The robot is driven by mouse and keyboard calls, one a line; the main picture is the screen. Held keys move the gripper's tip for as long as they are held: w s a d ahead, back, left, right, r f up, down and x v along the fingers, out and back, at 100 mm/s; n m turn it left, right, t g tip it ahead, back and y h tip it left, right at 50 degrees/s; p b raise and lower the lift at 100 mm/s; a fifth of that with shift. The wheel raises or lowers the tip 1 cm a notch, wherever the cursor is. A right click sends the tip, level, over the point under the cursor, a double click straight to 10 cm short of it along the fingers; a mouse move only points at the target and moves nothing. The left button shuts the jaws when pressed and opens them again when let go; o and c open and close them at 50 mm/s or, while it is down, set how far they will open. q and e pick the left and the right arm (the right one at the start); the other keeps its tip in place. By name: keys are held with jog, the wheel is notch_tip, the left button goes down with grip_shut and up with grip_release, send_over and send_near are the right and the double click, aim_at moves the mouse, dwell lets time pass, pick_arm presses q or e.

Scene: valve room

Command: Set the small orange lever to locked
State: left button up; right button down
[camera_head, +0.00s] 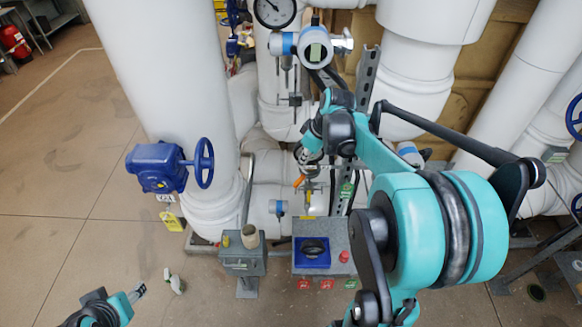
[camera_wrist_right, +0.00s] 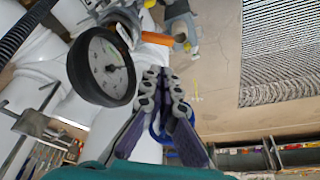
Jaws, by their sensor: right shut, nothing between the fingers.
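The small orange lever (camera_head: 299,181) shows among the pipes, just below my right gripper (camera_head: 309,168) in the head view. In the right wrist view the orange lever (camera_wrist_right: 157,38) lies across the picture just beyond the fingertips of my right gripper (camera_wrist_right: 163,76). That gripper is shut and empty, and a small gap shows between its tips and the lever. Any lock markings on the lever cannot be made out. My left gripper (camera_head: 137,293) is at the lower left, far from the lever, too small to tell its jaws.
A round gauge (camera_wrist_right: 105,65) stands close to the right fingers in the wrist view. White pipes surround the lever. A grey control box (camera_head: 325,242) and a pedestal (camera_head: 242,262) stand below it. A blue handwheel valve (camera_head: 160,168) is at left.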

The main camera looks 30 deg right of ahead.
aim_at(299, 181)
jog(key=shift+w+f, duration=0.1)
jog(key=x, duration=1)
jog(key=shift+b, duration=0.35)
jog(key=shift+d, duration=0.1)
